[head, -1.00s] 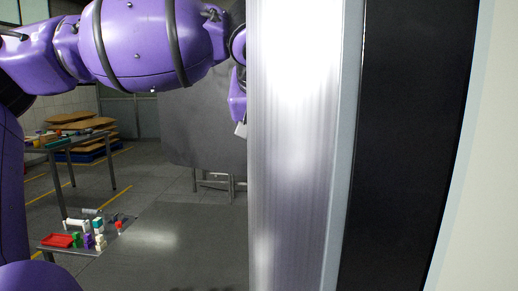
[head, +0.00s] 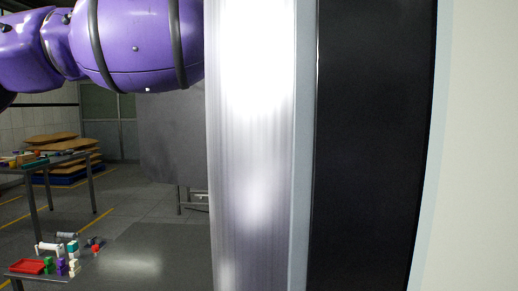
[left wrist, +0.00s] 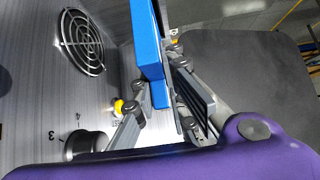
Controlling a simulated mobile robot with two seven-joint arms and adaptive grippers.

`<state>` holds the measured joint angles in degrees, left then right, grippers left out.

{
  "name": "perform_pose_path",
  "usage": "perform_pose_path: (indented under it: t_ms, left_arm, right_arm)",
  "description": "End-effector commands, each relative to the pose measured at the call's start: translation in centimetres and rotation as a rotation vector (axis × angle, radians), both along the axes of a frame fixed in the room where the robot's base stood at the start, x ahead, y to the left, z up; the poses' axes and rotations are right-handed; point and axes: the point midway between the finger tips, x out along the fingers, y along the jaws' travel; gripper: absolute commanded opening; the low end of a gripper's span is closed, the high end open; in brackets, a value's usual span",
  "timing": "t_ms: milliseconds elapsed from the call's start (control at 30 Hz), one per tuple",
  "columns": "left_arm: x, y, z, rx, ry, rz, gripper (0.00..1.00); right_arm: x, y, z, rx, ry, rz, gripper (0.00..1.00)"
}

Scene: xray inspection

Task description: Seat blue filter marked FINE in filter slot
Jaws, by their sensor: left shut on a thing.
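In the left wrist view my left gripper (left wrist: 161,76) is shut on a long flat blue piece (left wrist: 149,42), which extends up past the top of the picture. The blue piece looks like the blue filter, but no FINE marking can be read on it. It is beside a brushed metal panel on the left. In the head view my left gripper is hidden behind a bright metal upright, and only my purple arm shows. I cannot make out the filter slot in either view. My right gripper is in neither view.
The metal panel carries a round fan grille (left wrist: 82,41), a dark knob (left wrist: 86,145) and a yellow button (left wrist: 119,106). The bright upright (head: 252,200) and a black panel (head: 367,150) block much of the head view. A low table at lower left holds a red tray (head: 27,266).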

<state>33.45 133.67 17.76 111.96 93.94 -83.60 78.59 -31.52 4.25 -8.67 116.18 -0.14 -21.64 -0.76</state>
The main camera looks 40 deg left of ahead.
Motion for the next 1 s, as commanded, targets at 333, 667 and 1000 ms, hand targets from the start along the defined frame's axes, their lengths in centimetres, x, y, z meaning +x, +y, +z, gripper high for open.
perform_pose_path:
  t_ms: [333,667,1000]
  left_arm:
    - [0.0,0.0,-0.3,0.001,0.0,-0.001,0.0]
    - [0.0,0.0,-1.0,-0.001,0.001,0.0,0.0]
    - [0.0,0.0,-1.7,-0.001,0.001,0.0,0.0]
  right_arm:
    - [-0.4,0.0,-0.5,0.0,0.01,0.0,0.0]
    - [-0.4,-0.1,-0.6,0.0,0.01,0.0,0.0]
    - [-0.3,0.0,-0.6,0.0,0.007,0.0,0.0]
